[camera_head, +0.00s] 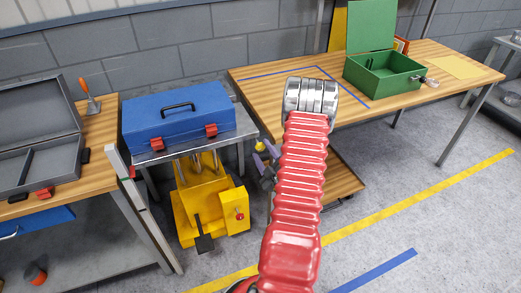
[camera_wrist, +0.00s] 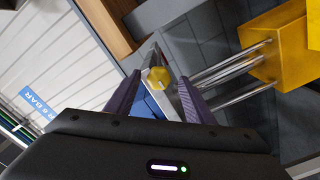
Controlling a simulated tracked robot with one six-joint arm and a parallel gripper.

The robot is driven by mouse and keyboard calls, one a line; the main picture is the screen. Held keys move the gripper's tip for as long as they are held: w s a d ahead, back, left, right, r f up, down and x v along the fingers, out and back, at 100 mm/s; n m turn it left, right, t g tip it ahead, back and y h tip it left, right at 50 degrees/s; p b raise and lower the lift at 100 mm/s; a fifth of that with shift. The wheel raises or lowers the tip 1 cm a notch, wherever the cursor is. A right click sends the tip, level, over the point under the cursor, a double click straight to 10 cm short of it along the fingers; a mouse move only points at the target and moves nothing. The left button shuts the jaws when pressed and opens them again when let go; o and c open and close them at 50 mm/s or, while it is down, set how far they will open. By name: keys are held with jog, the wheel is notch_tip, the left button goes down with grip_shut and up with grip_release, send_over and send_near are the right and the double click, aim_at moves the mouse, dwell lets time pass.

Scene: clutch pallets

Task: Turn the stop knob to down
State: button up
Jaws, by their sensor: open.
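A small red knob (camera_head: 239,215) sits on the yellow box at the front of the lift table; I cannot tell whether it is the stop knob or which way it points. My gripper (camera_head: 264,155) is open, its purple fingers just right of the lift table and partly hidden by my red arm. In the wrist view my gripper (camera_wrist: 159,76) has its two fingers apart. A small yellow piece (camera_wrist: 158,78) shows between the fingertips, apparently untouched. It also shows above the fingers in the head view (camera_head: 260,146). I cannot tell for certain what this piece is.
The yellow lift table (camera_head: 199,205) carries a blue toolbox (camera_head: 178,112). A wooden workbench (camera_head: 440,62) with an open green box (camera_head: 383,78) stands at the right. A bench with an open grey case (camera_head: 40,150) stands at the left. The floor at front right is clear.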

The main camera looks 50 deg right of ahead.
jog(key=v, duration=1.1)
jog(key=shift+f, duration=0.1)
